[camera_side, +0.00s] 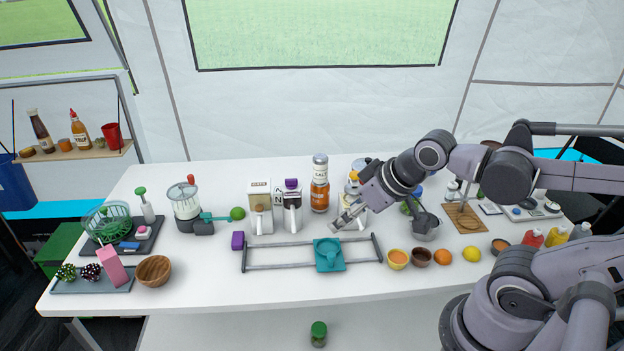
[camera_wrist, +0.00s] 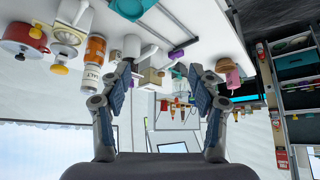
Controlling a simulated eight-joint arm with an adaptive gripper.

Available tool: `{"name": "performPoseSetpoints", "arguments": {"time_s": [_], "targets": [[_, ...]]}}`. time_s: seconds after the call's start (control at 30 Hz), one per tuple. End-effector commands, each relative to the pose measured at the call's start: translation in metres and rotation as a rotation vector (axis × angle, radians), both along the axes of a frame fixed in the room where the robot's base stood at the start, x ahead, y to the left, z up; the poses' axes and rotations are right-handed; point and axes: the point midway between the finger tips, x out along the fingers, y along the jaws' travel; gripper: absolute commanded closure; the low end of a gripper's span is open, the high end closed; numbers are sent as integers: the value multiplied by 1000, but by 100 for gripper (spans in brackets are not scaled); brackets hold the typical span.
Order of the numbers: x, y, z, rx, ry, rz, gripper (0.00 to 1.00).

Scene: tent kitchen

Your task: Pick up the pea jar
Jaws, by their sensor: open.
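A small jar with a green lid (camera_side: 318,333) stands upright at the bottom centre of the side view, on a white lower surface below the table's front edge. It looks like the pea jar, though its contents are too small to make out. I cannot find it in the wrist view. My gripper (camera_side: 350,216) is above the back middle of the table, pointing down and left, far behind and above the jar. In the wrist view my gripper (camera_wrist: 160,79) has its two fingers wide apart with nothing between them.
The white table (camera_side: 400,290) holds an orange-filled jar (camera_side: 320,197), white dispensers (camera_side: 260,208), a grey rail frame with a teal piece (camera_side: 328,255), small bowls (camera_side: 397,259) and a wooden bowl (camera_side: 154,271). The table's front strip is clear. The wrist view is upside down.

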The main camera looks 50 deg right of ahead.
Motion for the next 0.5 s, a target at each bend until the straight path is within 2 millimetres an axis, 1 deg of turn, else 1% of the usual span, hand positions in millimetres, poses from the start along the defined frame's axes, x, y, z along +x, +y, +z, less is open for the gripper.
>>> {"name": "performPoseSetpoints", "arguments": {"time_s": [0.03,0.07,0.1,0.4,0.5], "targets": [[0,0,0,0,0,0,26],[0,0,0,0,0,0,18],[0,0,0,0,0,0,15],[0,0,0,-2,0,1,15],[3,-5,0,-30,6,21,15]]}}
